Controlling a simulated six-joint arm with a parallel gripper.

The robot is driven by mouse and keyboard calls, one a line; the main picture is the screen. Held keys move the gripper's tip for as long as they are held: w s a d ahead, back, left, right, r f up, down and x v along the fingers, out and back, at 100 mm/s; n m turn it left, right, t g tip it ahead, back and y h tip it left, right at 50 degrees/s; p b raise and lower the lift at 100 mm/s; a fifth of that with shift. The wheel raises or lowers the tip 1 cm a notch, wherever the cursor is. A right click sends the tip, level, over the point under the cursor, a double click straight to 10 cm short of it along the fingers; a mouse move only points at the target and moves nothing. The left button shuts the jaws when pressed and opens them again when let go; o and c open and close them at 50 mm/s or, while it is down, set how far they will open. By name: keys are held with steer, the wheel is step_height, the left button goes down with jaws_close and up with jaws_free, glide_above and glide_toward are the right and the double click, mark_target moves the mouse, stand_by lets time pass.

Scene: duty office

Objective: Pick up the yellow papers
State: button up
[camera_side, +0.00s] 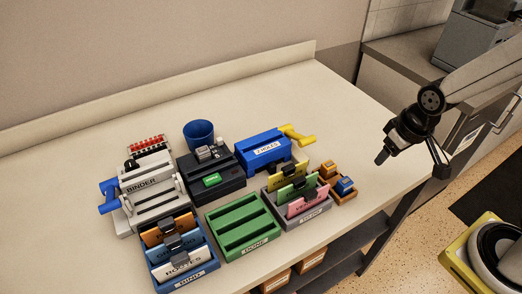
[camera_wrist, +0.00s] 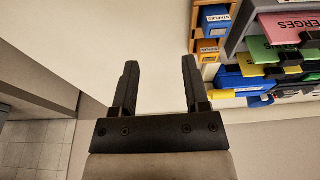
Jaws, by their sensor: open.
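The yellow papers (camera_side: 281,180) stand upright in the back slot of a grey tray (camera_side: 290,224), behind green papers (camera_side: 296,190) and pink papers (camera_side: 306,203). A dark clip sits on their top edge. In the wrist view, part of the yellow papers (camera_wrist: 252,70) shows at the right, mostly covered by the green papers (camera_wrist: 261,50). My gripper (camera_side: 384,156) is above and to the right of the tray, past the table's right edge in the side view. Its two fingers (camera_wrist: 159,62) are apart with nothing between them.
A blue hole punch (camera_side: 262,153) with a yellow handle is just behind the tray. Small staple boxes (camera_side: 344,186) stand to its right. A green tray (camera_side: 240,226) is empty at its left. The back right of the table (camera_side: 320,105) is clear.

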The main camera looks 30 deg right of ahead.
stand_by(0.3)
steer(key=shift+c, duration=1.1)
steer(key=shift+w, duration=0.1)
steer(key=r+m+g, duration=0.1)
steer(key=m+g, duration=0.1)
steer(key=m, duration=1.5)
glide_above(289, 166)
steer(key=d, duration=0.1)
steer(key=shift+a+m+g, duration=0.3)
steer(key=shift+a+m, duration=0.2)
steer(key=shift+a, duration=0.1)
steer(key=shift+f, duration=1.3)
